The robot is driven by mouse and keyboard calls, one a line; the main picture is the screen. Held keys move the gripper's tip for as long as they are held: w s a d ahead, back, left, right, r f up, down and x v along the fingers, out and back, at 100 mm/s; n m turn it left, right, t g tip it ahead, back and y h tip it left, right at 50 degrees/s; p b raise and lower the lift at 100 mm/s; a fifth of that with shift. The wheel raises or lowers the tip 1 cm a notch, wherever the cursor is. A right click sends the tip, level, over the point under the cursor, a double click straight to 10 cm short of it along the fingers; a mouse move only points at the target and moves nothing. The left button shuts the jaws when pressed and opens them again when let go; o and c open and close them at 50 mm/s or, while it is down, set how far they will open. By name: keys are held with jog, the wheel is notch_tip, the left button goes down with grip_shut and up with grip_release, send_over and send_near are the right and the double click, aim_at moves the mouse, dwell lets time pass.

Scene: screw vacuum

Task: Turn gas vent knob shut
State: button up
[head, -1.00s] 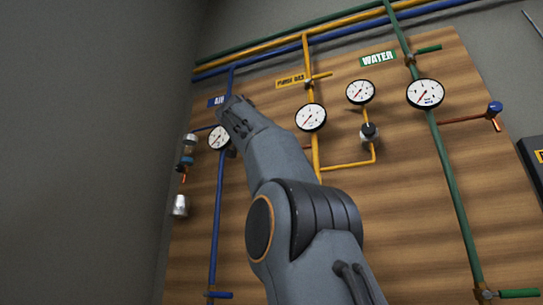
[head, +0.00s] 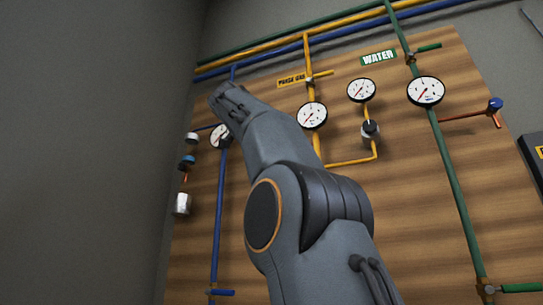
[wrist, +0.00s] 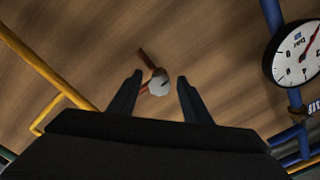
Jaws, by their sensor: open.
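A pale, round knob-like part (wrist: 158,84) on a short copper-coloured pipe stub shows in the wrist view, in front of the wooden board. It appears between the two fingertips of my gripper (wrist: 157,82), with visible gaps on both sides. My gripper is open and grips nothing; how far the part lies beyond the fingertips is hard to tell. I cannot read a label on it. In the head view my gripper (head: 228,100) is at the upper left, in front of the board near the blue pipe, and my arm hides part of the board.
The blue pipe's gauge (wrist: 297,53) is close on the right in the wrist view, and a yellow pipe (wrist: 52,80) runs on the left. In the head view a black-and-grey fitting (head: 370,131), a green pipe (head: 449,170) and a blue knob (head: 495,104) stand farther right.

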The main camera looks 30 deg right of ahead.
jog(key=shift+b+v, duration=0.35)
jog(key=shift+v, duration=1.35)
jog(key=w+a+f+n+y, duration=0.3)
jog(key=a+f+n, duration=0.1)
jog(key=f, duration=0.7)
jog(key=w+a+f+n+g+y, duration=0.1)
jog(key=w+a+f+n+y, duration=0.25)
jog(key=f, duration=0.65)
jog(key=w+a+f+n+y, duration=0.15)
jog(key=a+f+n, duration=0.4)
jog(key=f, duration=0.55)
jog(key=s+a+f+n+g+y, duration=0.1)
jog(key=s+a+f+n+y, duration=0.15)
jog(key=f, duration=0.55)
jog(key=s+a+f+n+g+y, duration=0.1)
jog(key=s+a+f+g, duration=0.15)
jog(key=f, duration=0.55)
jog(key=s+a+f+n+g+y, duration=0.2)
jog(key=s+a+f+n+g, duration=0.1)
jog(key=s+f, duration=1.3)
jog(key=s+a+f+n+g+y, duration=0.1)
jog(key=s+a+f+n+g, duration=0.25)
jog(key=s+f, duration=1.25)
jog(key=d+r+m+p, duration=0.3)
jog(key=d+r+p, duration=0.6)
jog(key=p, duration=1)
jog(key=shift+r, duration=0.3)
